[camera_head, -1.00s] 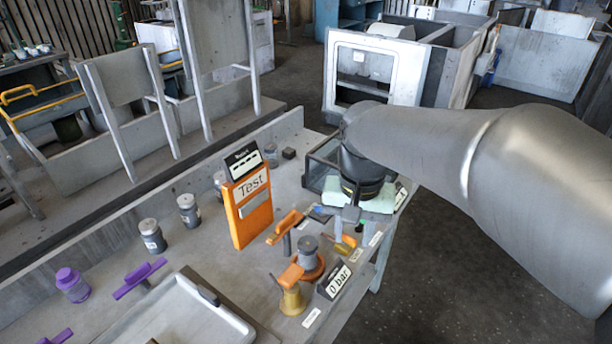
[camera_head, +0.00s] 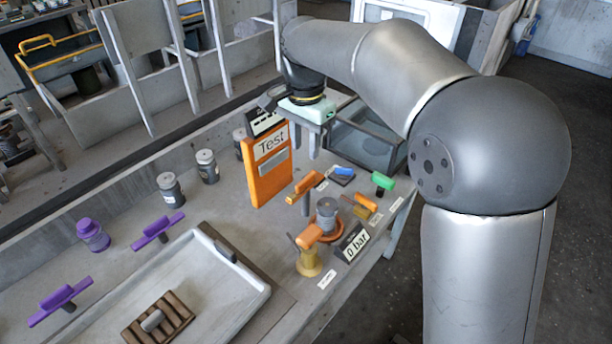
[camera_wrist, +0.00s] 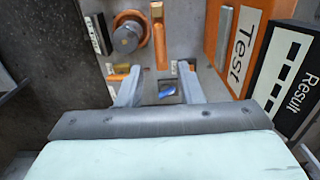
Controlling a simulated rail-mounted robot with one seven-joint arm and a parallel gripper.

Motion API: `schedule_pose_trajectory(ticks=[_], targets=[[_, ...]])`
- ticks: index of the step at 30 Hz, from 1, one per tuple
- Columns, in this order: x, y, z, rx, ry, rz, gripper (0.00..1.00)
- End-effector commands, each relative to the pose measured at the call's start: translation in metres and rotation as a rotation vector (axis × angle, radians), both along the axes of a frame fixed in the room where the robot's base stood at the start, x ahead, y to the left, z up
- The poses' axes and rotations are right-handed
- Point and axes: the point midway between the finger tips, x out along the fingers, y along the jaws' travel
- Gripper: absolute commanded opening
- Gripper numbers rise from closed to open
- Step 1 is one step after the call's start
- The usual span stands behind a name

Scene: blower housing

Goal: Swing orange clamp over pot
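The orange clamp (camera_head: 304,187) stands on a post on the bench, right of the orange Test board. It also shows in the wrist view (camera_wrist: 158,32) at top centre. The grey pot (camera_head: 327,211) sits in an orange ring in front of the clamp. In the wrist view the pot (camera_wrist: 127,38) is left of the clamp, and the clamp looks beside it, not over it. My gripper (camera_head: 304,142) is above the bench, behind the clamp and apart from it. In the wrist view its two fingers (camera_wrist: 160,72) are spread with nothing held between them.
The orange Test board (camera_head: 266,172) stands close left of my gripper. A second orange handle on a yellow base (camera_head: 309,258) is near the 0 bar sign (camera_head: 353,243). Blue (camera_head: 344,171) and green (camera_head: 383,181) handles lie right. A glass-walled box (camera_head: 368,140) is behind.

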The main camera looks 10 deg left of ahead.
Motion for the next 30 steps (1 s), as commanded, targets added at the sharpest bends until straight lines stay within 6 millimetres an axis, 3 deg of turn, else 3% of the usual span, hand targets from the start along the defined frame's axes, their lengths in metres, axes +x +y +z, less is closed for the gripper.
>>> schedule_pose_trajectory(ticks=[6,12,18,26,27,30], targets=[[-0.001,-0.001,-0.049,-0.002,0.002,0.000,0.34],[0.000,-0.001,-0.081,-0.002,0.001,0.000,0.34],[0.000,0.000,-0.095,0.000,-0.001,0.000,0.34],[0.000,0.000,-0.097,0.000,-0.001,0.000,0.34],[0.000,0.000,-0.097,0.000,-0.001,0.000,0.31],[0.000,0.000,-0.097,0.000,-0.001,0.000,0.03]])
